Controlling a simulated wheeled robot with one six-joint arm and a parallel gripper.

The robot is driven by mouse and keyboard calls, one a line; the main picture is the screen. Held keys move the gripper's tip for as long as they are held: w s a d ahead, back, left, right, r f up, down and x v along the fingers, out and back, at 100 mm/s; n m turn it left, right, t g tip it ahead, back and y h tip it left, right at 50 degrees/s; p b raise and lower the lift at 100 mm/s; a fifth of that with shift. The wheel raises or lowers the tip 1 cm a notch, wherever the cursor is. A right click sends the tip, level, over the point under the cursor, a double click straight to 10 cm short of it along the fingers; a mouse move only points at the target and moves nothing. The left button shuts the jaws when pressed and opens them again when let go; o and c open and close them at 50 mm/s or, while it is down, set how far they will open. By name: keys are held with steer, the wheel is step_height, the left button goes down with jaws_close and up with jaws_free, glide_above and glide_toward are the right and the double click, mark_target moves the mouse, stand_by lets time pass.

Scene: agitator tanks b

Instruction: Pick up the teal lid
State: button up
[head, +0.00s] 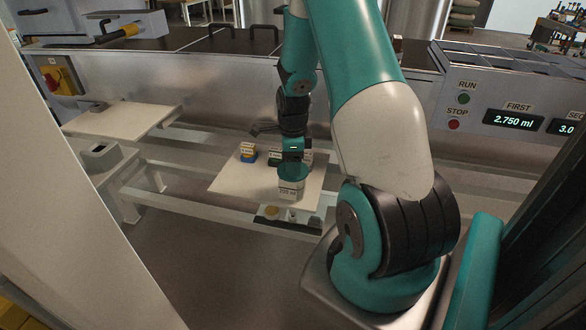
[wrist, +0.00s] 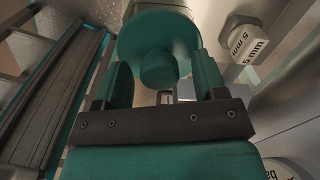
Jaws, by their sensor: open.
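The teal lid (head: 292,171) sits on a pale, labelled container (head: 290,191) near the front edge of a white board. In the wrist view the lid (wrist: 178,35) shows as a round teal disc with a thick round knob on its face, with the container partly visible beyond it. My gripper (head: 293,153) is right above the lid in the head view. In the wrist view my gripper (wrist: 160,72) is open, one teal finger on each side of the knob, with gaps between knob and fingers. Nothing is held.
A white labelled piece (wrist: 245,44) lies at the right in the wrist view. A control panel (head: 505,110) is at the right.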

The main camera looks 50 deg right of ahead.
steer(key=shift+f, duration=0.25)
steer(key=c, duration=1)
steer(key=shift+r, duration=0.15)
